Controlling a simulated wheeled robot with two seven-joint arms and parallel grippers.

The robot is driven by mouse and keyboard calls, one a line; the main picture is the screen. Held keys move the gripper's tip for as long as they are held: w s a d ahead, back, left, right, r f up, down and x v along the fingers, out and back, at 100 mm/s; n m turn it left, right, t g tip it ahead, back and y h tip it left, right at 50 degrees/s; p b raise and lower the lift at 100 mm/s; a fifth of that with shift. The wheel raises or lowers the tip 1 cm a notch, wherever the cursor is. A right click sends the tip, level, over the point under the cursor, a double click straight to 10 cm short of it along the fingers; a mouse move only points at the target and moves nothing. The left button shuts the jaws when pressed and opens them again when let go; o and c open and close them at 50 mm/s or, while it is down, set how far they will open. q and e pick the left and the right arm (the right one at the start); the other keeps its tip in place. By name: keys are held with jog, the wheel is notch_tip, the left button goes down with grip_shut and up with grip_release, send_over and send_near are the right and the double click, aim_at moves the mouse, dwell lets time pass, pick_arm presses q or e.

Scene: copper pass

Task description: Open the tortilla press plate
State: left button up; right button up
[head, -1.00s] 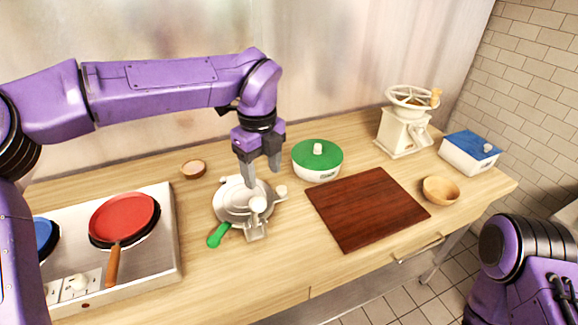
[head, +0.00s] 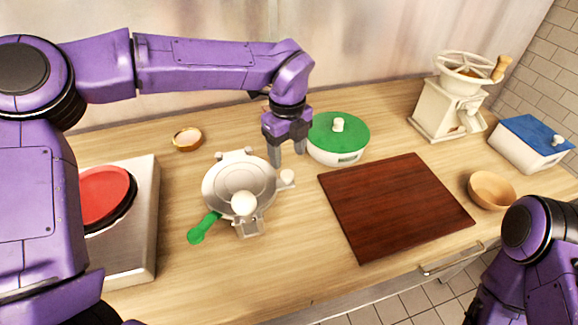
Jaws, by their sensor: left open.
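The tortilla press (head: 236,180) stands on the wooden counter left of centre in the head view. Its pale round plate lies flat. A white ball-shaped piece shows at its front, a smaller white knob at its right, and a green-gripped handle (head: 202,229) points to the front left. I cannot tell whether a gap lies between the plates. My left gripper (head: 287,156) is open and empty, fingers pointing down, just behind and right of the press, apart from it. My right arm shows at the lower right, but its gripper is out of view.
A green-lidded container (head: 338,134) stands right beside my left gripper. A dark wooden board (head: 395,205) lies right of the press. The stove with a red pan (head: 103,193) is at left, a small bowl (head: 187,139) behind. A grinder, blue-lidded box and wooden bowl (head: 491,190) stand at right.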

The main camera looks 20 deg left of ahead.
aim_at(287, 173)
pick_arm(q)
notch_tip(287, 173, down, 6)
jog(key=shift+f+p, duration=0.1)
jog(key=shift+p, duration=0.4)
jog(key=shift+s, duration=0.1)
grip_shut()
jog(key=shift+r, duration=0.25)
